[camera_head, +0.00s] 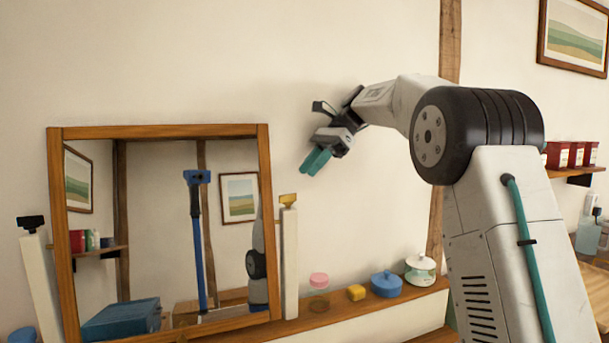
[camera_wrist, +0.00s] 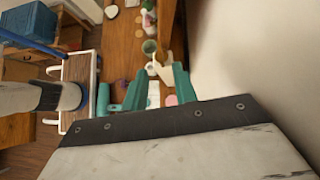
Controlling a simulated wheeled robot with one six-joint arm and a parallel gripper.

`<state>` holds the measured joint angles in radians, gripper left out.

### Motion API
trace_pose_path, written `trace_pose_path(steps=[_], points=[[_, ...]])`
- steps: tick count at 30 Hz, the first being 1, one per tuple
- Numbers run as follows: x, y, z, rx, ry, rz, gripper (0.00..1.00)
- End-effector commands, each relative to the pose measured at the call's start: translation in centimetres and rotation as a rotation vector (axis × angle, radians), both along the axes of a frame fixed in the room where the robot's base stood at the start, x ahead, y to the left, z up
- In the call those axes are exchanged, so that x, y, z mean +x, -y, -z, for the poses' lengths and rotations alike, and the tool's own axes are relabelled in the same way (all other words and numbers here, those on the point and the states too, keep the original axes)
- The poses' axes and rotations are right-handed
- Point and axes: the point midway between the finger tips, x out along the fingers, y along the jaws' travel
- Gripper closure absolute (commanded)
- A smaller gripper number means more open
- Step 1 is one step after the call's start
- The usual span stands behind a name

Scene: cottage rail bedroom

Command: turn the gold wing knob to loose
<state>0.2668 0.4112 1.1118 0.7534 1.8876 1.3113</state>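The gold wing knob (camera_head: 288,199) sits on top of the white post (camera_head: 289,262) at the right side of the wood-framed mirror (camera_head: 264,205). A black knob (camera_head: 31,222) tops the matching post (camera_head: 42,275) at the left. My gripper (camera_head: 315,161) has teal fingers and hangs in the air above and a little right of the gold knob, apart from it. In the wrist view my gripper (camera_wrist: 153,92) shows its fingers spread, with nothing clearly held. I cannot make out the gold knob in the wrist view.
A shelf with red boxes (camera_head: 573,155) is at right. The wall is close behind my gripper.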

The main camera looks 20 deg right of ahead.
Motion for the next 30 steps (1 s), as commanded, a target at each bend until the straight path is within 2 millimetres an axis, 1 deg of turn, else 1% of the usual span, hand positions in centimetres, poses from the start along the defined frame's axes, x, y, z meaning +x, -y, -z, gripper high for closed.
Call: trace_pose_path(steps=[6, 7, 8, 9, 10, 11, 13, 14, 15, 17, 18, 20, 22, 25, 28, 30], points=[[0.0, 0.1, -0.1, 0.0, 0.0, 0.0, 0.72], [0.0, 0.1, -0.1, 0.0, 0.0, 0.0, 0.75], [0.0, 0.0, -0.1, 0.0, 0.0, 0.0, 0.83], [0.0, -0.1, -0.1, 0.0, 0.001, -0.004, 0.94], [-0.1, -0.4, -0.4, -0.001, 0.005, -0.006, 1.0], [-0.3, -0.7, -0.8, -0.003, 0.013, -0.011, 1.0], [-1.2, -1.7, -2.4, -0.01, 0.039, -0.023, 1.0], [-1.9, -2.3, -3.3, -0.013, 0.052, -0.031, 1.0], [-3.1, -3.2, -4.4, -0.02, 0.066, -0.042, 1.0], [-5.3, -4.7, -5.9, -0.043, 0.091, -0.053, 1.0], [-6.7, -5.5, -6.6, -0.067, 0.115, -0.05, 1.0], [-8.6, -6.6, -7.2, -0.11, 0.157, -0.03, 1.0], [-10.6, -7.5, -7.3, -0.165, 0.216, 0.003, 1.0], [-13.0, -8.1, -6.8, -0.251, 0.314, 0.06, 1.0], [-15.1, -8.0, -5.8, -0.343, 0.43, 0.122, 1.0], [-16.2, -7.4, -4.8, -0.41, 0.521, 0.165, 1.0]])
